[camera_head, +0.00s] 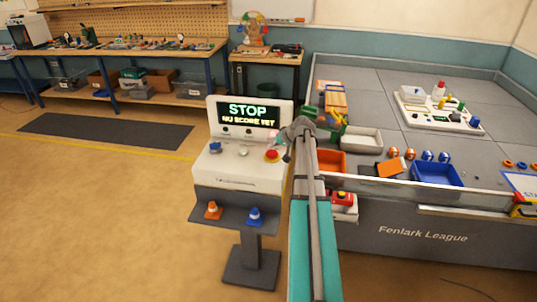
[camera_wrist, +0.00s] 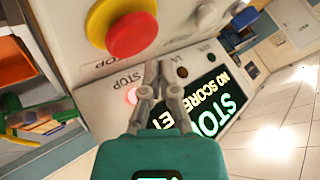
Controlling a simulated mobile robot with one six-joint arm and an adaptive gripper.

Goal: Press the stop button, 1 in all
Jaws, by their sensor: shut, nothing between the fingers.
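The red mushroom stop button (camera_head: 272,155) on a yellow collar sits at the right of the sloping deck of a white console (camera_head: 235,178). In the wrist view the stop button (camera_wrist: 130,33) is large at the upper left, with a STOP label beside it. My gripper (camera_wrist: 158,68) is shut and empty, its fingertips beside the button and apart from it in the picture; the height gap cannot be told. In the head view my gripper (camera_head: 287,135) is by the console's right edge, partly hidden by my arm.
The console screen (camera_head: 248,114) reads STOP above a score line. A red lamp (camera_wrist: 132,95) glows below it. Other controls include a blue knob (camera_head: 215,147). A walled game table (camera_head: 400,225) is at right.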

